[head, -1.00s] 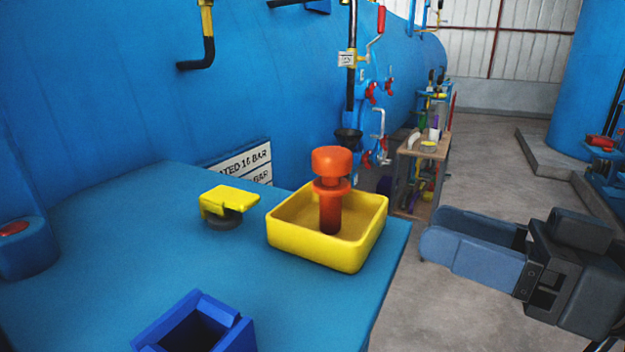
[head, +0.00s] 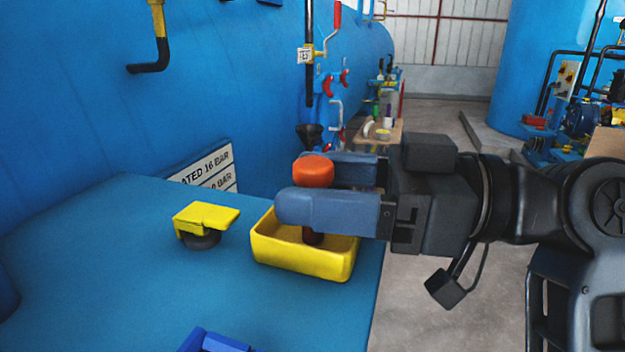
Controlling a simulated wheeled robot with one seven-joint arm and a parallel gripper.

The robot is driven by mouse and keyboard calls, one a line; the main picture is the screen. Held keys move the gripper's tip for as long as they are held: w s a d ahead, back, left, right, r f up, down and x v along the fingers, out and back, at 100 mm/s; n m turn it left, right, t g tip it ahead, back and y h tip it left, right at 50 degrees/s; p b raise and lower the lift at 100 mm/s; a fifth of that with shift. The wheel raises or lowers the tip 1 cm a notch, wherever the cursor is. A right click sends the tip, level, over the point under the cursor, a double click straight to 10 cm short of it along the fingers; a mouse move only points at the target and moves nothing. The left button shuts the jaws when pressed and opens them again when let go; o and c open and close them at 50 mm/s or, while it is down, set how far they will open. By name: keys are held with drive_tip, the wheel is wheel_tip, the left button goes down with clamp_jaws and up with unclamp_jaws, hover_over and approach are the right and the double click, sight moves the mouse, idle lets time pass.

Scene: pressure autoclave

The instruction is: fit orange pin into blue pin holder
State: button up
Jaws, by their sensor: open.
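The orange pin (head: 313,169) stands upright in the yellow tray (head: 300,263) on the blue table. Its round head shows above the fingers and its dark lower shaft shows below them; its middle is hidden. My gripper (head: 300,184) reaches in from the right, over the tray, with its two blue fingers open on either side of the pin. I cannot tell whether the fingers touch it. The blue pin holder (head: 215,342) is at the bottom edge of the head view, mostly cut off.
A yellow-topped piece with a dark round base (head: 204,222) stands on the table (head: 120,260) left of the tray. The large blue autoclave wall (head: 80,110) rises behind. A small workbench (head: 383,132) stands farther back.

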drive_tip(key=shift+w+a, duration=0.1)
drive_tip(key=shift+a, duration=0.3)
drive_tip(key=c, duration=1.1)
